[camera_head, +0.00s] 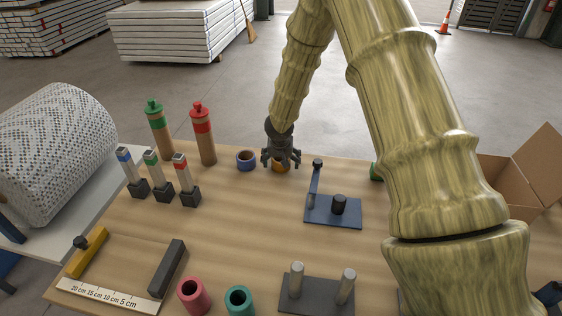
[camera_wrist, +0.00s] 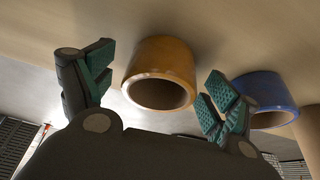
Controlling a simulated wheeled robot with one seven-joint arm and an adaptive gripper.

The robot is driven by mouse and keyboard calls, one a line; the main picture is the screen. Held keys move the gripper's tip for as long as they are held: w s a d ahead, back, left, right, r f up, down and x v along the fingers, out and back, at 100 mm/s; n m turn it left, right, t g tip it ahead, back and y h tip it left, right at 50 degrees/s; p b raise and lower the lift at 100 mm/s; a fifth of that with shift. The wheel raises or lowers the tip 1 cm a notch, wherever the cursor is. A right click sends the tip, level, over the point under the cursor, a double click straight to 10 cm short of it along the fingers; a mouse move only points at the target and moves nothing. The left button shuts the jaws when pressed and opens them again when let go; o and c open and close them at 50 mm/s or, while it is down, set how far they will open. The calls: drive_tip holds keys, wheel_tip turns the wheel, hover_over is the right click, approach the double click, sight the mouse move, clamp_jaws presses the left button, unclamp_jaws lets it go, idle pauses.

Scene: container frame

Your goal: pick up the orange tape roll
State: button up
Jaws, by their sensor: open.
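The orange tape roll (camera_head: 279,168) stands near the back edge of the wooden table in the head view, partly hidden behind my gripper (camera_head: 281,160). In the wrist view the orange tape roll (camera_wrist: 161,72) lies between my two open fingers (camera_wrist: 155,95), a little beyond their tips, with its hollow end toward the camera. I cannot tell whether the fingers touch it. Nothing is held in them.
A blue tape roll (camera_head: 245,160) stands close on the left; in the wrist view it (camera_wrist: 266,98) is by the right finger. A blue stand (camera_head: 334,210) is to the right. Red (camera_head: 203,135) and green (camera_head: 158,130) capped tubes stand further left. A cardboard box (camera_head: 525,180) is far right.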

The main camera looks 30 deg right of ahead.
drive_tip(key=shift+w+f, duration=0.1)
drive_tip(key=shift+f, duration=0.05)
drive_tip(key=c, duration=1.1)
